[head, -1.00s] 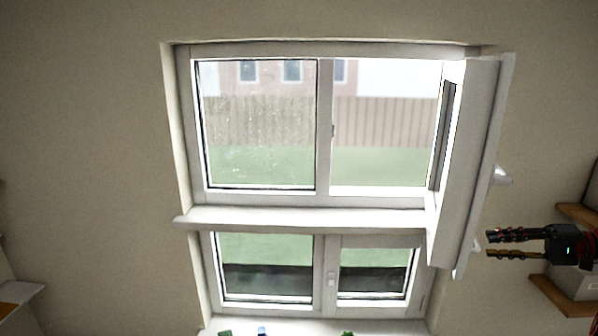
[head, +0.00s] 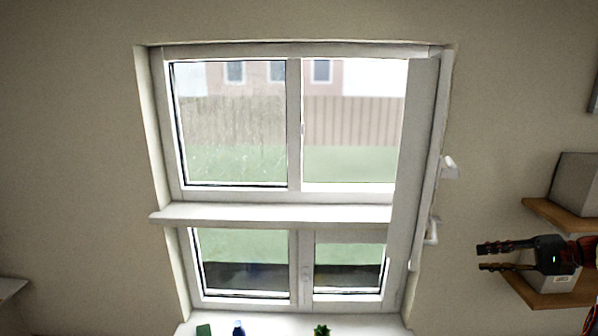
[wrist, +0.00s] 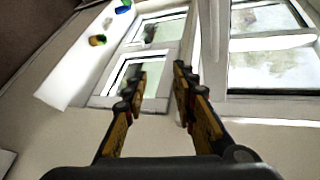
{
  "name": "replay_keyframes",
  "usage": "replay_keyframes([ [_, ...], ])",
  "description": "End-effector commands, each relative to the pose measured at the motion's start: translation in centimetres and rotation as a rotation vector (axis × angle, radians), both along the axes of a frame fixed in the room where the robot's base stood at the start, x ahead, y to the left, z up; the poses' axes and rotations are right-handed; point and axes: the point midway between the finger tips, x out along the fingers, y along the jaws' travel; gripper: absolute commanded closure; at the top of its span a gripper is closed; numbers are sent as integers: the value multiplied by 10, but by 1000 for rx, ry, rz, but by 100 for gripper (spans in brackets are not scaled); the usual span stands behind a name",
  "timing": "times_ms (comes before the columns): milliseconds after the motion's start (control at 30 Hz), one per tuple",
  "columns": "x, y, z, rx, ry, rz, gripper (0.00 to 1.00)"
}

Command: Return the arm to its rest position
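My gripper (head: 480,257) is at the right side of the head view, its two fingers pointing left toward the window. The fingers are apart with nothing between them. In the wrist view my gripper (wrist: 158,84) also shows both fingers spread and empty. The window (head: 290,130) fills the middle of the head view. Its right-hand upper sash (head: 412,150) is swung open into the room, with a white handle (head: 449,167) on its edge. My gripper is to the right of this sash and apart from it in the picture.
Wooden shelves (head: 540,294) with grey boxes (head: 577,184) are on the wall at the right, close to my gripper in the picture. A sill (head: 290,325) at the bottom holds a green item (head: 203,330), a blue bottle (head: 239,328) and a plant (head: 321,330).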

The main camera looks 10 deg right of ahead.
Motion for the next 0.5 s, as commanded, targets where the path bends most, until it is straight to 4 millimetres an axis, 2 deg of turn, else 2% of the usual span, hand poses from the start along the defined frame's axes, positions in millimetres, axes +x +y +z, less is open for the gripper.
replay_keyframes([
  [100,-3,-3,-32,-14,86,-43,73],
  [267,-18,2,-72,-75,224,-104,73],
  [367,-29,16,-96,-136,308,-127,73],
  [500,-52,52,-132,-270,422,-135,73],
])
